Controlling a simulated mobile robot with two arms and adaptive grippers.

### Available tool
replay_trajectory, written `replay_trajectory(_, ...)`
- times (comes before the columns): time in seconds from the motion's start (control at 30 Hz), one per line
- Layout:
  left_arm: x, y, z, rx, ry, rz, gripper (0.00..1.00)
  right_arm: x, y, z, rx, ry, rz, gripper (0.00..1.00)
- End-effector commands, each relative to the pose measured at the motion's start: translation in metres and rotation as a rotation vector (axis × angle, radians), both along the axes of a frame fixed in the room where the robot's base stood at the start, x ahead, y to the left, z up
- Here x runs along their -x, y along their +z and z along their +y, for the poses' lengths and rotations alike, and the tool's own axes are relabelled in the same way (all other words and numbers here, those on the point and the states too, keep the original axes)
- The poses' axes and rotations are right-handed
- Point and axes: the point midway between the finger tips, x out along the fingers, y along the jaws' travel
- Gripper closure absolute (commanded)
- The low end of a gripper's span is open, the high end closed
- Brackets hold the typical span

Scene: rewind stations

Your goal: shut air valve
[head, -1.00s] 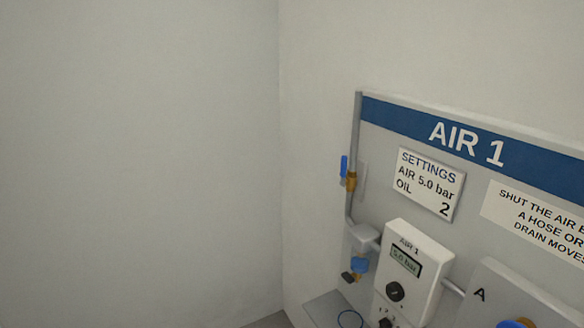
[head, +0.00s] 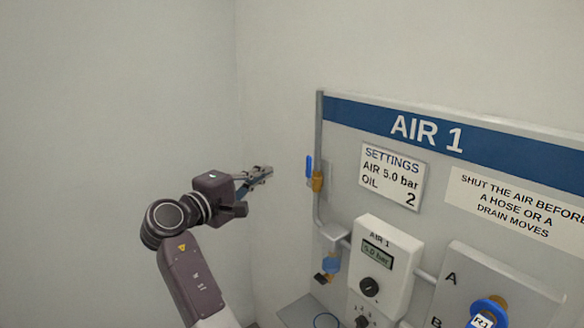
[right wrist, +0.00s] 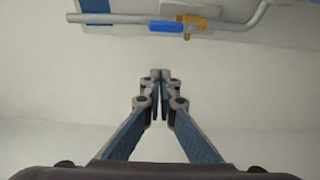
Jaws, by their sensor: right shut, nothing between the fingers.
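The air valve has a brass body (head: 317,182) and a blue lever handle (head: 309,166) on the grey pipe at the left edge of the AIR 1 board. The handle stands upright, along the pipe. In the right wrist view the blue handle (right wrist: 167,27) and brass body (right wrist: 195,24) lie near the top, ahead of the fingers. My right gripper (head: 268,171) is shut and empty, to the left of the valve and apart from it. Its closed fingers (right wrist: 160,76) also show in the right wrist view. My left gripper is out of view.
The AIR 1 board (head: 345,150) carries a SETTINGS sign (head: 392,175), a notice to shut the air (head: 520,206) and a regulator box (head: 383,262) reading 5.0 bar. A small blue fitting (head: 331,263) hangs below the valve. Bare wall (head: 120,100) lies to the left.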

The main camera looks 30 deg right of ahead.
Motion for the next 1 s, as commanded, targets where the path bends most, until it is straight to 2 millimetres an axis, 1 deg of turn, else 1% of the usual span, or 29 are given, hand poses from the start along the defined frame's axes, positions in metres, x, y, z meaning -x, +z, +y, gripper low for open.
replay_trajectory(0.23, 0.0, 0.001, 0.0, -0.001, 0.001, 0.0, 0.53, -0.001, 0.0, -0.001, -0.001, 0.002, 0.001, 1.0)
replay_trajectory(0.37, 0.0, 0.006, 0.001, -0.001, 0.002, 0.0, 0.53, -0.005, 0.001, -0.011, 0.0, 0.001, 0.001, 1.0)
replay_trajectory(0.47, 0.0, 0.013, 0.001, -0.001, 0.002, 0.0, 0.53, -0.011, 0.002, -0.026, 0.0, 0.0, 0.001, 1.0)
replay_trajectory(0.8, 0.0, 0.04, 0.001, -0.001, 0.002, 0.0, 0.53, -0.042, 0.003, -0.095, 0.0, 0.001, 0.002, 1.0)
replay_trajectory(0.87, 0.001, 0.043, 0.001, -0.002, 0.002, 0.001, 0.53, -0.034, 0.0, -0.092, -0.003, 0.005, 0.001, 1.0)
replay_trajectory(1.0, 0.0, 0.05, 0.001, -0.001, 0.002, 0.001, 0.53, -0.019, 0.0, -0.093, -0.003, 0.004, 0.001, 1.0)
